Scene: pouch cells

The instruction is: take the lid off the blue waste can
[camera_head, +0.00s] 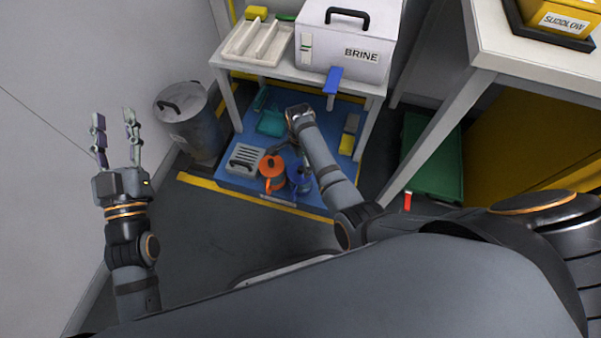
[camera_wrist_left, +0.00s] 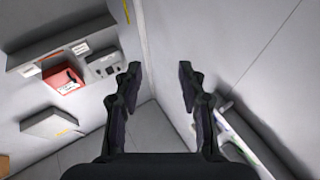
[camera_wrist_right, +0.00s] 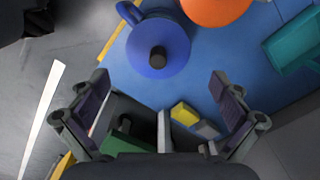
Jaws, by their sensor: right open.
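The blue waste can (camera_head: 300,180) stands on the blue floor mat beside an orange can, partly hidden by my right arm in the head view. In the right wrist view the blue can (camera_wrist_right: 142,38) is seen from above, with a round blue lid on it, a black knob (camera_wrist_right: 158,57) and a blue handle at its side. My right gripper (camera_wrist_right: 158,80) is open and empty, the can lying ahead of its spread fingers; I see no contact. My left gripper (camera_head: 113,117) is open and empty, raised at the left near the wall.
The orange can (camera_head: 272,165) stands close left of the blue can. A grey slatted box (camera_head: 245,158) and a teal tray (camera_head: 272,123) are also on the mat (camera_head: 232,183). A grey lidded bin (camera_head: 190,120) stands left. The white table with the BRINE box (camera_head: 345,40) stands behind.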

